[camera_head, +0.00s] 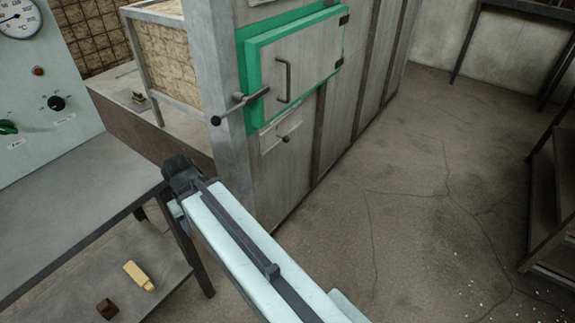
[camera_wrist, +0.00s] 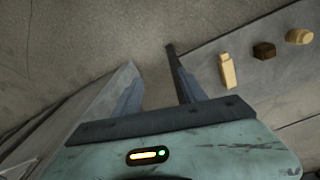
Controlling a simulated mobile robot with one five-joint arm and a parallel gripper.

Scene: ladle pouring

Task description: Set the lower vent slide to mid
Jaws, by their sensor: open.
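The lower vent slide shows in the head view as a small pale plate (camera_head: 267,144) with a dark knob (camera_head: 285,139), low on the grey cabinet wall under the green-framed door. The knob sits toward the right part of the plate. Its exact setting is too small to read. My gripper (camera_head: 177,184) is left of and below the plate, apart from it, beside the grey table's corner. In the wrist view my gripper (camera_wrist: 157,82) points down past the table, its fingers apart with nothing between them. The vent slide is not in the wrist view.
The green door (camera_head: 300,65) has a handle and latch bar. A grey table (camera_head: 80,190) stands left; its lower shelf (camera_head: 60,295) holds a tan bottle (camera_head: 138,275) and brown block (camera_head: 107,309). A dark rack (camera_head: 552,190) stands right. The floor (camera_head: 420,190) between is clear.

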